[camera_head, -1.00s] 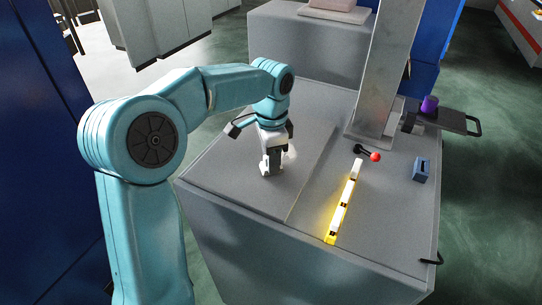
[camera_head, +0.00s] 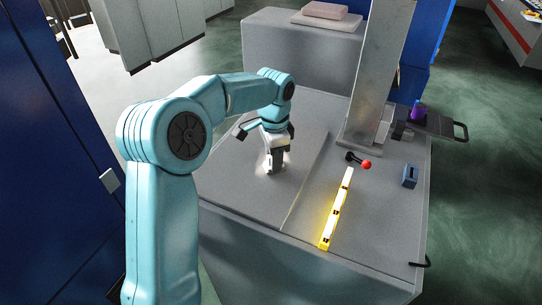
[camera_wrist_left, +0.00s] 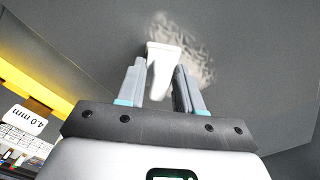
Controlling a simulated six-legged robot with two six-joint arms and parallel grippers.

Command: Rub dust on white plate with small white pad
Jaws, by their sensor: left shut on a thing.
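My left gripper (camera_head: 275,168) is shut on a small white pad (camera_wrist_left: 163,58), which stands upright between its fingers in the left wrist view. The gripper points down over a flat plate (camera_head: 240,185) that looks grey and covers the left part of the machine top. A pale, streaky dust patch (camera_wrist_left: 200,62) lies on the plate right by the pad in the wrist view. The pad overlaps the patch in the picture; I cannot tell whether it touches. In the head view the gripper hides most of the dust. My right gripper is not in view.
A glowing yellow bar (camera_head: 336,212) lies right of the plate. Behind it are a red-knobbed lever (camera_head: 364,163) and a grey upright column (camera_head: 374,85). A small blue block (camera_head: 410,176) and a purple item (camera_head: 418,109) are farther right.

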